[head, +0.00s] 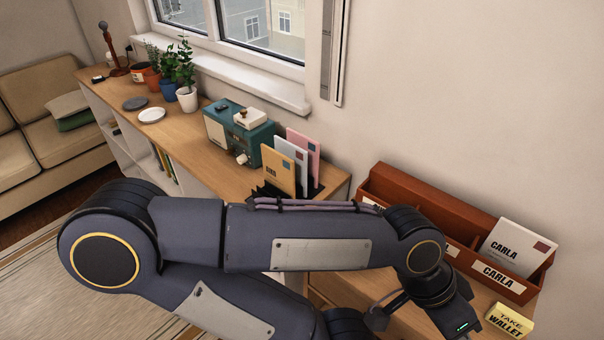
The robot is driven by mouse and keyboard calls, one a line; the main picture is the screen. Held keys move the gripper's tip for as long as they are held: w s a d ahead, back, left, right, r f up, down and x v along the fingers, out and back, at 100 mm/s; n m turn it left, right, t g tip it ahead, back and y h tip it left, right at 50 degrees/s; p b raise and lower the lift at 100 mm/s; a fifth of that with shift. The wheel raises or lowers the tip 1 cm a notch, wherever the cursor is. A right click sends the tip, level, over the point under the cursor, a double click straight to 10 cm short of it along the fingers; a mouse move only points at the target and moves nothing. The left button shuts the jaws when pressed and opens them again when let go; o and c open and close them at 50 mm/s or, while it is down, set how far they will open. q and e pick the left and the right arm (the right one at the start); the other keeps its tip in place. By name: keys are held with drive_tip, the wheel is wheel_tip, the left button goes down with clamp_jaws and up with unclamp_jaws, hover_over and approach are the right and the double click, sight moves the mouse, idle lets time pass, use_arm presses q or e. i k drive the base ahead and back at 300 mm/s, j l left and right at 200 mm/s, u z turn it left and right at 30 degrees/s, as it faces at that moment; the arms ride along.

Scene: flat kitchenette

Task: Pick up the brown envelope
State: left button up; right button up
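The brown envelope (279,172) is tan with a small red stamp and dark lettering. It stands upright at the front of a dark letter rack (317,190) on the wooden sideboard, with a white envelope (291,150) and a pink envelope (305,146) behind it. My arm crosses in front and hides the rack's lower part. My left gripper (440,314) is at the lower right, well apart from the brown envelope and in front of the reddish-brown letter sorter. Its fingertips are not clearly visible. My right gripper is not in view.
The reddish-brown sorter (398,187) holds a white "CARLA" envelope (516,251). A yellow "TAKE WALLET" note (510,320) lies in front. A teal radio (238,131) stands left of the rack, with potted plants (187,98) farther back. The wall and window ledge (240,80) bound the sideboard.

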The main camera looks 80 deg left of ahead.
sight(278, 169)
drive_tip(key=k+u, duration=0.15)
drive_tip(key=u, duration=0.25)
drive_tip(key=k+u, duration=0.15)
drive_tip(key=u, duration=0.3)
drive_tip(key=k+j+u, duration=0.1)
drive_tip(key=u, duration=0.3)
drive_tip(key=i+u, duration=0.1)
drive_tip(key=u, duration=0.7)
drive_tip(key=i+l+u, duration=0.1)
drive_tip(key=u, duration=0.3)
drive_tip(key=i+l+u, duration=0.1)
drive_tip(key=u, duration=0.3)
drive_tip(key=k, duration=0.6)
drive_tip(key=i+j+z, duration=0.1)
drive_tip(key=i+j, duration=0.35)
drive_tip(key=j, duration=0.2)
drive_tip(key=i+j+z, duration=0.15)
drive_tip(key=j, duration=0.2)
drive_tip(key=i+j, duration=0.25)
drive_tip(key=j, duration=0.15)
drive_tip(key=i+j+z, duration=0.15)
drive_tip(key=j, duration=0.2)
drive_tip(key=i+j, duration=0.25)
drive_tip(key=j, duration=0.15)
drive_tip(key=z, duration=0.05)
